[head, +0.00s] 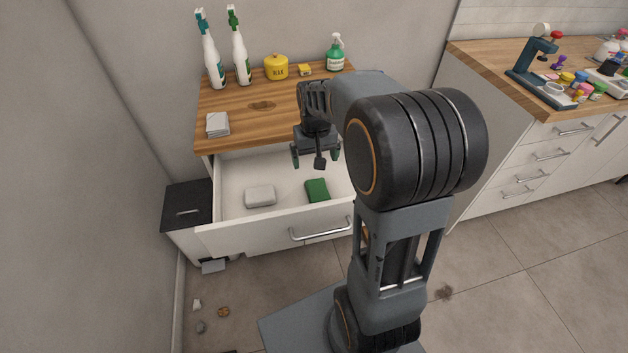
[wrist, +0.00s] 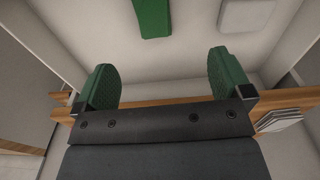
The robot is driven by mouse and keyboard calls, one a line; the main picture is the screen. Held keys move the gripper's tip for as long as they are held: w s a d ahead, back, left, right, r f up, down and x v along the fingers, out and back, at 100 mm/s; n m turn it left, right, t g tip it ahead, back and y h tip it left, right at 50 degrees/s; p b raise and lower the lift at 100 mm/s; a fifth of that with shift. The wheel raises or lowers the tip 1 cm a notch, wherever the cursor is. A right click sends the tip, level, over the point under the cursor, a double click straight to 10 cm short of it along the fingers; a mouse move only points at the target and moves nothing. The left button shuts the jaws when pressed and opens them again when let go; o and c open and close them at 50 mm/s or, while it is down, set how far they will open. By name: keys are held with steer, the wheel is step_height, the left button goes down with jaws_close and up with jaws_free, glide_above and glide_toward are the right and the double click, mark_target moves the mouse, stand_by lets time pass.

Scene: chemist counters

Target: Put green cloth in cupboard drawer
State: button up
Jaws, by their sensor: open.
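The green cloth (head: 317,190), a small folded block, lies on the floor of the open cupboard drawer (head: 282,231). It also shows at the top of the wrist view (wrist: 152,18), cut by the frame edge. My gripper (head: 317,160) is above the back part of the drawer, near the counter's front edge. Its green-padded fingers are spread with nothing between them, also in the wrist view (wrist: 174,82). The cloth is apart from the fingers. My arm hides the drawer's right end.
A white folded cloth (head: 260,196) lies left of the green one. A dark bin (head: 187,204) stands left of the drawer.

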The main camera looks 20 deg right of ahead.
steer(key=s+a+r+n+t, duration=0.1)
steer(key=s+a, duration=0.2)
steer(key=s, duration=0.3)
steer(key=s+a+r+n+t, duration=0.1)
steer(key=s+a, duration=0.3)
steer(key=s, duration=0.3)
steer(key=shift+s+a+t, duration=0.2)
steer(key=shift+s+t, duration=0.05)
steer(key=shift+t, duration=0.05)
steer(key=shift+r, duration=0.1)
step_height(320, 180, up, 10)
steer(key=p, duration=0.9)
steer(key=shift+s+r+t, duration=0.15)
steer(key=shift+t, duration=0.15)
steer(key=shift+a, duration=0.1)
steer(key=shift+c, duration=0.5)
